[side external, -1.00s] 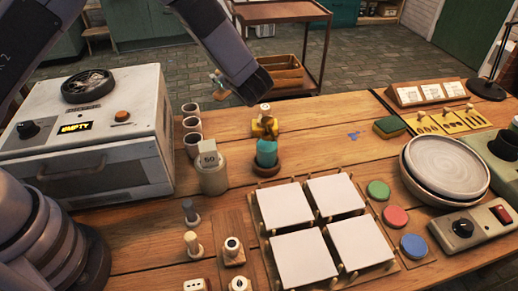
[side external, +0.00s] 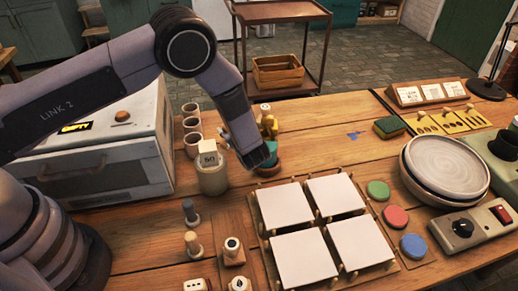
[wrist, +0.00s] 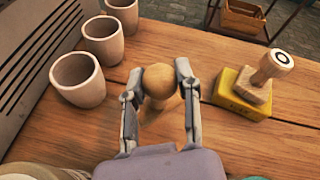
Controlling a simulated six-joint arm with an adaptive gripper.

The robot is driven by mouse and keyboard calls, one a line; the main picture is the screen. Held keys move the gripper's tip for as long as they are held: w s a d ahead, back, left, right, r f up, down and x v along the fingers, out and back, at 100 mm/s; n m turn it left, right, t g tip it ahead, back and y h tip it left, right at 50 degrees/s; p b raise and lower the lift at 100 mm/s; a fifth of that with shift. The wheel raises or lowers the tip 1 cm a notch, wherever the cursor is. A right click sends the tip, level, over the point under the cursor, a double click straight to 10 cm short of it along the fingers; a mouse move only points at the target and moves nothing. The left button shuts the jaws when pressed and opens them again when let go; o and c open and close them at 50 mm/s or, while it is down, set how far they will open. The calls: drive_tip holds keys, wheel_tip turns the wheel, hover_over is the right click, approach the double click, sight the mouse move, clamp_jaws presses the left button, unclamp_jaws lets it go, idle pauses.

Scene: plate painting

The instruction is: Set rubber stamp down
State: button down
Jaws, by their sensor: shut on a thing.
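In the wrist view my gripper (wrist: 157,88) is shut on a round wooden knob, the handle of the rubber stamp (wrist: 158,83). The stamp's lower part is mostly hidden below the knob, so I cannot tell whether it touches the table. It is over bare wood between the cups and a yellow block (wrist: 240,95). Another wooden stamp (wrist: 268,75) with a dark ring on its top stands on that block.
Several clay cups (side external: 192,135) stand left of the gripper. A grey jar (side external: 212,178) and a teal-topped pot (side external: 271,165) are close in front. White tiles (side external: 285,206) lie in a pegged frame, with stacked plates (side external: 445,165) at right.

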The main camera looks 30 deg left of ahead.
drive_tip(key=shift+f, duration=1.2)
drive_tip(key=shift+f, duration=0.15)
drive_tip(key=c, duration=0.8)
unclamp_jaws()
drive_tip(key=shift+s+d+r, duration=0.1)
drive_tip(key=shift+r, duration=0.15)
drive_tip(key=v, duration=1.1)
drive_tip(key=shift+s+d+r, duration=0.2)
drive_tip(key=shift+d, duration=0.1)
